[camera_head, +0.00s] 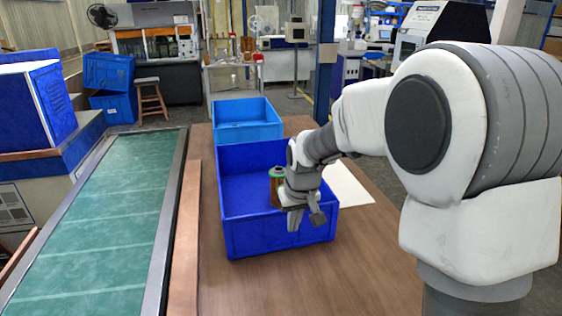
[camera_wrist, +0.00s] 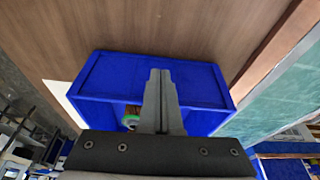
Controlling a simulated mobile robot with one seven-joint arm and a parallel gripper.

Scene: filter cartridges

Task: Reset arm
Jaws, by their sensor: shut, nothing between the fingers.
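My gripper (camera_head: 305,217) is over the near right part of the dark blue bin (camera_head: 280,238). In the wrist view my gripper (camera_wrist: 160,75) has its two fingers together, with nothing between them. A filter cartridge (camera_head: 276,188) with a green top and a brown body stands upright in the bin, just left of my gripper and partly hidden by it. In the wrist view a small green and white part of the cartridge (camera_wrist: 130,120) shows left of the fingers, apart from them.
The bin stands on a brown wooden table (camera_head: 350,270). A lighter blue bin (camera_head: 247,130) is behind it. A white sheet (camera_head: 347,184) lies to the right. A green conveyor belt (camera_head: 100,220) runs along the left. The table's front is clear.

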